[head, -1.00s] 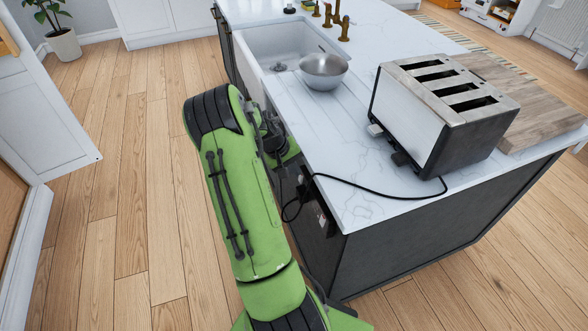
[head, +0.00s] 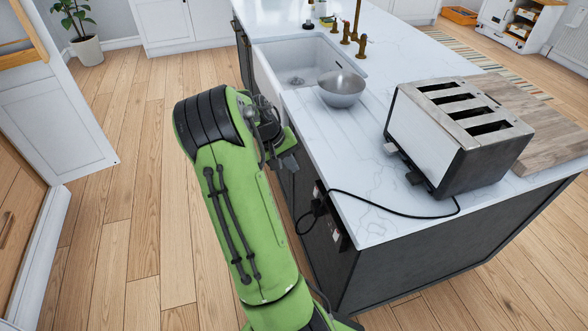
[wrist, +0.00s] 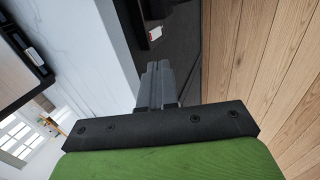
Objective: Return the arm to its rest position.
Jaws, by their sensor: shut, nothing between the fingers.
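My green arm (head: 235,205) reaches up the middle of the head view, bent at a black-banded joint. My gripper (head: 288,160) is partly hidden behind the arm, beside the left side of the dark island. In the wrist view my gripper (wrist: 155,72) has its grey fingers together, with nothing between them. The fingers point along the dark island side, below the white countertop.
The island countertop (head: 370,215) holds a toaster (head: 460,135), a metal bowl (head: 341,88) and a cutting board (head: 540,120). The toaster's cord hangs to an outlet (head: 330,215) near my arm. Wooden floor (head: 130,200) is open on the left; a white cabinet door (head: 65,115) stands at far left.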

